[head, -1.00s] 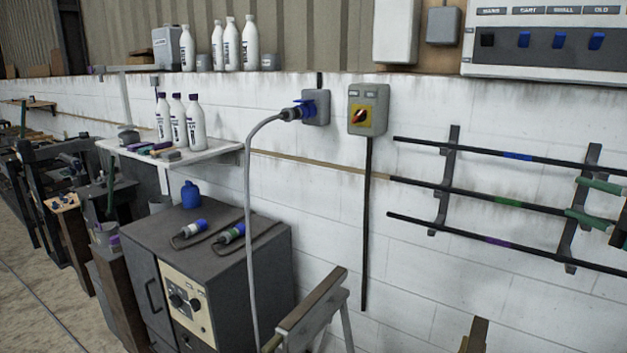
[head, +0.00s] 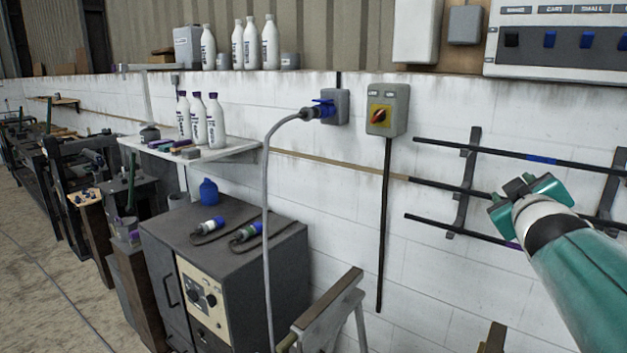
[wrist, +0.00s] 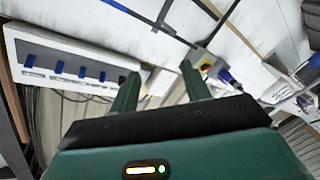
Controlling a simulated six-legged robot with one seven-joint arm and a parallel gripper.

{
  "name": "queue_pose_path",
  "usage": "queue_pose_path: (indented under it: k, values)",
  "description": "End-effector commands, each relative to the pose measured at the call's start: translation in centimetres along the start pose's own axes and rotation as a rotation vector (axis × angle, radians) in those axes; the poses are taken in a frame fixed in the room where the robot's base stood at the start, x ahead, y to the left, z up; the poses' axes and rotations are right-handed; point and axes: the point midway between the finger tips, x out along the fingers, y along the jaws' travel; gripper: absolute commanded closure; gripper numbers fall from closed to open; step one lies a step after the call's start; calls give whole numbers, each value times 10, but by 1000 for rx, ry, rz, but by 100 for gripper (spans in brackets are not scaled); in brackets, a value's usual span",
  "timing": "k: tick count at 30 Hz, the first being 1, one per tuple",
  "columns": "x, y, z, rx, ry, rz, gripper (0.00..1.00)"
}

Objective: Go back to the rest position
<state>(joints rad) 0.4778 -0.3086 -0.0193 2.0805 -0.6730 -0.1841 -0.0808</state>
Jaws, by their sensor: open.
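My gripper (head: 527,190) is at the right of the head view, on my teal arm, in front of the wall rack with dark rods. In the wrist view its two green fingers (wrist: 158,88) stand apart with nothing between them. The red and yellow rotary switch (head: 387,110) is on the wall to the left of my gripper, apart from it. A blue plug (head: 322,108) with a grey cable sits in the wall socket (head: 338,106) left of the switch.
A dark cabinet (head: 285,285) with two loose connectors on top stands at centre left. A shelf (head: 222,153) holds white bottles. A switch panel (head: 560,45) is at upper right. A wooden-topped stand (head: 328,297) is at the bottom centre. Black rods (head: 440,180) hang on the rack.

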Motion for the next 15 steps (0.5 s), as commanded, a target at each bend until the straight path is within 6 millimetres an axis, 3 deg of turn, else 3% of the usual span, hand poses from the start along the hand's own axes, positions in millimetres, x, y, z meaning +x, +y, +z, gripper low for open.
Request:
queue_pose_path:
  k: [1, 5, 9, 15]
  values:
    - [-18, -24, 1, 62, -58, -37, 53]
    - [-65, -89, 22, 219, -251, -161, 53]
    - [-127, -159, 47, 344, -457, -328, 53]
    - [-218, -237, 76, 431, -709, -566, 53]
